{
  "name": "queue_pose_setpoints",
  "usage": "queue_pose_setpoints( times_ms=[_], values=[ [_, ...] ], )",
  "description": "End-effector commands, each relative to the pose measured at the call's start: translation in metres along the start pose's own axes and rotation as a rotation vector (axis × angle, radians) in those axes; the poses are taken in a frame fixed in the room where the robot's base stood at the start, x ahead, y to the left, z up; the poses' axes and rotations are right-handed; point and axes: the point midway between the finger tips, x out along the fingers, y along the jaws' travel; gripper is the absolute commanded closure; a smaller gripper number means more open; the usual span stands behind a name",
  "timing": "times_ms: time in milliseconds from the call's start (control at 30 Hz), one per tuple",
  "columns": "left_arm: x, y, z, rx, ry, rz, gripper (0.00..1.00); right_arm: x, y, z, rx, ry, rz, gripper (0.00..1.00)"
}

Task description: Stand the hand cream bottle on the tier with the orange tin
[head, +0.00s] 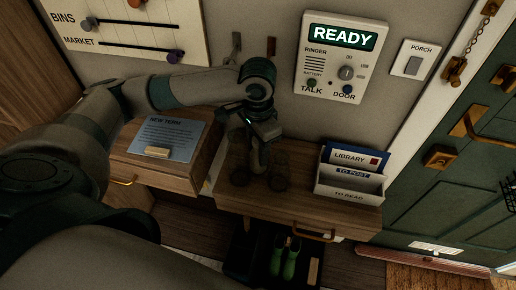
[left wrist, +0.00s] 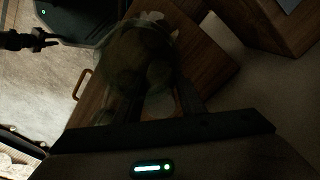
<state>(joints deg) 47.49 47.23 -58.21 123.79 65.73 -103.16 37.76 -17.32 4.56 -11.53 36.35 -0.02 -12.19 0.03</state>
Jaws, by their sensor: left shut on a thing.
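My left gripper (head: 258,135) points down over the right part of the wooden bench, among dim, see-through rounded shapes (head: 278,178). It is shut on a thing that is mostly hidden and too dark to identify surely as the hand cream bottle. In the left wrist view, a dark, brownish-green rounded shape (left wrist: 138,62) fills the space in front of the fingers (left wrist: 160,105). I cannot make out an orange tin or separate tiers. What seems to be my right gripper (left wrist: 18,40) shows dark at the left edge of the left wrist view.
A white letter rack (head: 348,187) stands on the right bench (head: 225,195). A blue notice (head: 165,138) lies on the left bench top. Green boots (head: 285,258) stand below in a dark opening. The wall behind carries a door panel (head: 330,60); a green door (head: 450,190) is at right.

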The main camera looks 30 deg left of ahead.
Motion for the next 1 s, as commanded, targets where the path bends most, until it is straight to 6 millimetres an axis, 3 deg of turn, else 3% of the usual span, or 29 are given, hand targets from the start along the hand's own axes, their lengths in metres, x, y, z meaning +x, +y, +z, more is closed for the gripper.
queue_pose_setpoints(
  times_ms=[100,133,167,667,1000],
  values=[
    [0.002,0.000,0.000,0.000,0.000,0.000,0.88,-0.002,0.000,0.000,0.000,0.000,0.000,0.69],
    [0.002,0.000,0.000,0.000,0.000,0.000,0.61,-0.002,0.000,0.000,0.000,-0.001,0.000,0.69],
    [0.002,0.000,0.000,0.000,0.000,-0.001,0.56,-0.001,0.000,0.000,0.000,-0.001,0.000,0.69],
    [-0.005,0.000,-0.001,-0.001,0.002,0.000,0.56,0.001,0.000,-0.005,0.000,0.010,0.000,0.69],
    [-0.053,0.000,-0.001,0.000,0.005,-0.002,0.56,0.004,-0.002,-0.025,-0.001,0.053,-0.002,0.69]
  ],
)
